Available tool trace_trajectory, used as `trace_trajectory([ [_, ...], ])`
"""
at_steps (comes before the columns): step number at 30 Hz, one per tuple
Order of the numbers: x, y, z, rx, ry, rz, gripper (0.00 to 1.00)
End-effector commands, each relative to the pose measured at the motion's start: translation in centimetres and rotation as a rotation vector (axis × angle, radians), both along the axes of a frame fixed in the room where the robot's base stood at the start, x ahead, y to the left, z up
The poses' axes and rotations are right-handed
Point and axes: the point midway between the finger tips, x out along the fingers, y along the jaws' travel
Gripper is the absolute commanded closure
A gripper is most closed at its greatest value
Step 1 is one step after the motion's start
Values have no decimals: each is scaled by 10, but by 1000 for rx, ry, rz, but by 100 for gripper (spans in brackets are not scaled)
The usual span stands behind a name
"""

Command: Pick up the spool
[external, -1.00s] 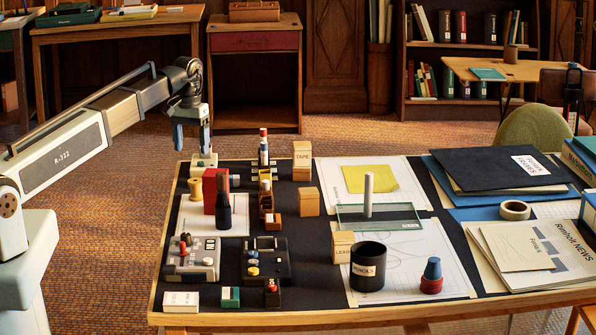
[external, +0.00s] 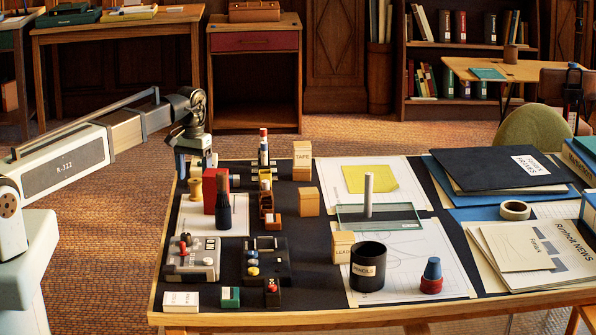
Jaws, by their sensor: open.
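The spool (external: 195,189) is a small yellow-tan bobbin standing upright near the left edge of the board, just left of a red block. My gripper (external: 195,172) points down directly over it in the external view, with its blue fingers apart and nothing held. The fingertips appear close to the height of the spool's top. I cannot tell whether the fingers are around the spool or slightly behind it.
The red block (external: 209,190) and a dark brush (external: 223,211) stand close on the spool's right. A grey control box (external: 195,260) is in front. A bottle-like item (external: 263,150) and a wooden tape box (external: 302,161) stand further right.

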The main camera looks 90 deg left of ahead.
Motion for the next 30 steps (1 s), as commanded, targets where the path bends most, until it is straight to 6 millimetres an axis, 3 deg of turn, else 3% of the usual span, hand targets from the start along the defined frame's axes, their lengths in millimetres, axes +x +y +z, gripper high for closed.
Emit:
trace_trajectory([
  [5,1,3,-10,-1,0,0,24],
  [15,2,7,-48,-1,0,0,24],
  [23,2,8,-51,1,0,0,24],
  [30,2,8,-51,0,0,0,44],
])
